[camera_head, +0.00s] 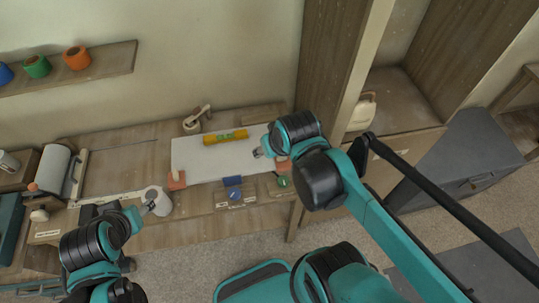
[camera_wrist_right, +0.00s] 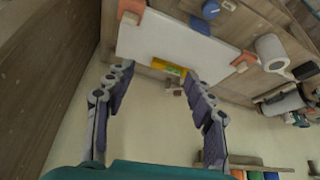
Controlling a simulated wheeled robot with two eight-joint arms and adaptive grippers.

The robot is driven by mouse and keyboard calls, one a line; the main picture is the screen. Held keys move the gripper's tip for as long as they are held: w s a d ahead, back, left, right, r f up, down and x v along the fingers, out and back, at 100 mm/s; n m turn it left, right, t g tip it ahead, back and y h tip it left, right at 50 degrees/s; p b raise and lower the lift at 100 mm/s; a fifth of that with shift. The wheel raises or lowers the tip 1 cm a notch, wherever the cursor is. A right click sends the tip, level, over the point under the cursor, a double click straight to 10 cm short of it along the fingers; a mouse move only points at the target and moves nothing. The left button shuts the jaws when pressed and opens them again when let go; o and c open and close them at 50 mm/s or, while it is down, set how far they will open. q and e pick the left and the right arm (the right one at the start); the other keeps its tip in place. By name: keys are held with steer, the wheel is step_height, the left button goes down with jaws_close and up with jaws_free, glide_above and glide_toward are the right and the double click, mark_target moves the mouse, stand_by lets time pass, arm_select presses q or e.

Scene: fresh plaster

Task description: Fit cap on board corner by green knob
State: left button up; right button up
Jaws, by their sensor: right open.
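The white board (camera_head: 205,160) lies on the wooden bench, with a yellow level (camera_head: 225,136) along its far edge. A salmon cap (camera_head: 283,164) is at the board's right end, near the green knob (camera_head: 282,181), partly hidden by my right gripper. In the right wrist view this cap (camera_wrist_right: 131,11) is at the board's upper-left corner; I cannot tell whether it is seated. Another salmon cap (camera_head: 176,181) is at the near left corner. My right gripper (camera_head: 262,153) is open and empty above the board's right part; its spread fingers (camera_wrist_right: 158,95) show. My left gripper (camera_head: 148,207) is beside a white roll.
The white roll (camera_head: 158,200) stands left of the board. A blue knob (camera_head: 233,183) is at the bench's near edge. A tape dispenser (camera_head: 195,120) lies behind the board. A wooden post (camera_head: 335,60) rises at the right. A wall shelf (camera_head: 105,65) holds coloured rolls.

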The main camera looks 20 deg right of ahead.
steer(key=shift+s+a+n+t, duration=0.3)
steer(key=shift+s+a+t, duration=0.55)
steer(key=shift+s, duration=0.25)
step_height(320, 180, down, 17)
steer(key=b, duration=1.7)
steer(key=shift+f, duration=0.2)
